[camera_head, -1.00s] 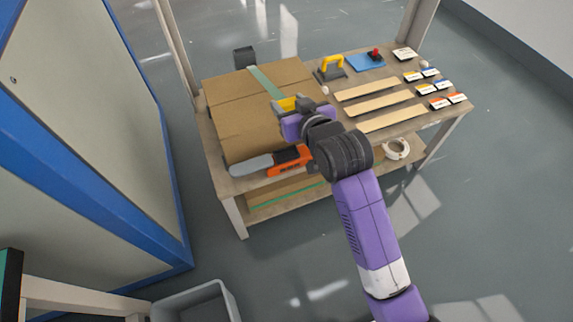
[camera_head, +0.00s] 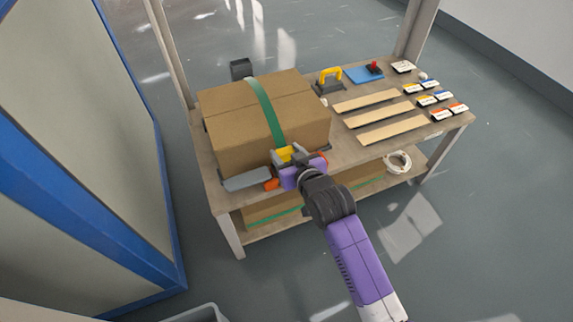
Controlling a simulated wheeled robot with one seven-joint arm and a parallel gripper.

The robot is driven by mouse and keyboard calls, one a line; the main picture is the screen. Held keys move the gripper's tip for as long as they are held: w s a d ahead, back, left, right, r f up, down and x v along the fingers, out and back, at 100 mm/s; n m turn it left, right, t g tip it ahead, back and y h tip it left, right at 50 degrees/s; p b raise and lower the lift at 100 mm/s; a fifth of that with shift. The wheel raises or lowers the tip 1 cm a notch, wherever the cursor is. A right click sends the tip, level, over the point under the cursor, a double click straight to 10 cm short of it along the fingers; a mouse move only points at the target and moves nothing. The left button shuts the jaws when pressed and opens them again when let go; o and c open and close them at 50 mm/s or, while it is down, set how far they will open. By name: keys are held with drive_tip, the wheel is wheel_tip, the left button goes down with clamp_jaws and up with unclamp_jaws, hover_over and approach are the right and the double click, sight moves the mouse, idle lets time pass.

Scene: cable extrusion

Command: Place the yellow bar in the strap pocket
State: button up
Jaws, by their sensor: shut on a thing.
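My gripper (camera_head: 288,162) is at the front face of a cardboard box, at the lower end of a green strap (camera_head: 268,112). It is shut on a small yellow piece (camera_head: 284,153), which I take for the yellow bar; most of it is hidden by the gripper. The strap runs over the top of the box (camera_head: 235,150) and down its front edge to the gripper. I cannot make out a strap pocket, nor whether the yellow piece touches the strap.
An orange and grey tool (camera_head: 246,180) lies at the table's front edge, partly behind my gripper. Wooden slats (camera_head: 385,115), a yellow-handled tool (camera_head: 330,78), a blue pad (camera_head: 359,75) and small labelled boxes (camera_head: 436,98) are to the right. A blue-edged panel (camera_head: 100,190) stands left.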

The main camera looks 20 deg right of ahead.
drive_tip(key=shift+f+b, duration=0.6)
drive_tip(key=shift+f, duration=1.55)
drive_tip(key=shift+f, duration=0.2)
drive_tip(key=o, duration=1.4)
drive_tip(key=shift+c, duration=0.2)
drive_tip(key=shift+r, duration=0.15)
drive_tip(key=shift+s+r, duration=0.15)
drive_tip(key=shift+s, duration=0.1)
drive_tip(key=p+v, duration=0.2)
drive_tip(key=v, duration=0.9)
drive_tip(key=shift+s+p, duration=0.2)
drive_tip(key=shift+p, duration=0.2)
